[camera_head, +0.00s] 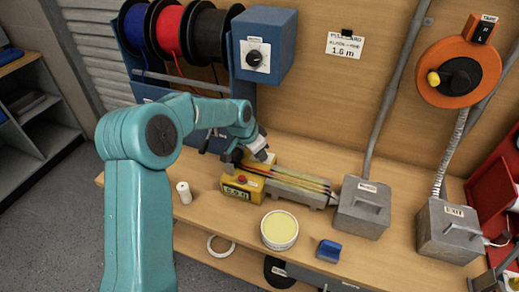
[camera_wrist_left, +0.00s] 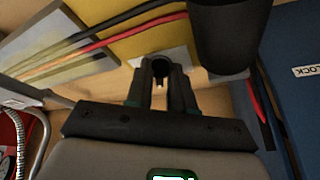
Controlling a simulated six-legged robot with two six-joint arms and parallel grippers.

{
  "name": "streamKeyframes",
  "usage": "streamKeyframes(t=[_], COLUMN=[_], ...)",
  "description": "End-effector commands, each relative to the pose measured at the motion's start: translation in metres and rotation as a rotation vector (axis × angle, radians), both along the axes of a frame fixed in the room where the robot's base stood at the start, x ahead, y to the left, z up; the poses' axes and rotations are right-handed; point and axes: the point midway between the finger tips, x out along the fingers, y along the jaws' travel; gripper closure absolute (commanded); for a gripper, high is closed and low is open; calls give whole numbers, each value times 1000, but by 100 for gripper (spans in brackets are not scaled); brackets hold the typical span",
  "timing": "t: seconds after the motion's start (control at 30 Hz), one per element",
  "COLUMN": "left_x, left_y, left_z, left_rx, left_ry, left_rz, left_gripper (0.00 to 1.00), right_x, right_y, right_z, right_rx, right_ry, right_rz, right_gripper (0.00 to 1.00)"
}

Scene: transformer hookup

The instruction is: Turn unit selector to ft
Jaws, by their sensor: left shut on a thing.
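The yellow meter (camera_head: 241,188) stands on the workbench, with a green-lit display and a red button on it. The display's characters are too small to read surely. My left gripper (camera_head: 262,152) reaches down at the meter's back end. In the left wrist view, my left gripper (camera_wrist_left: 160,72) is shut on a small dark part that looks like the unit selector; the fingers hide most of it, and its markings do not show. A black cylinder (camera_wrist_left: 228,35) stands close beside the fingers. My right gripper is not in view.
Dark, red and yellowish wires (camera_head: 290,178) run along a grey channel right of the meter. A blue box (camera_head: 264,45) with a dial hangs behind. A cream-topped tub (camera_head: 279,230), white cylinder (camera_head: 184,192), blue block (camera_head: 328,251) and grey box (camera_head: 362,207) are on the bench.

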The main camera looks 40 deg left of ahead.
Motion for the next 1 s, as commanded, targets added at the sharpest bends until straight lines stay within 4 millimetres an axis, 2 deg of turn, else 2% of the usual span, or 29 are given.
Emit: streamKeyframes(t=[0.4, 1.0], left_x=[2, 2], left_y=[4, 5], left_z=[0, 1], left_rx=[3, 5], left_ry=[-4, -3], left_rz=[-272, -359], left_gripper=[100, 100], right_x=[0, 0], right_y=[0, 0], right_z=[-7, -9], right_rx=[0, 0], right_ry=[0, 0], right_rz=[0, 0], right_gripper=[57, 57])
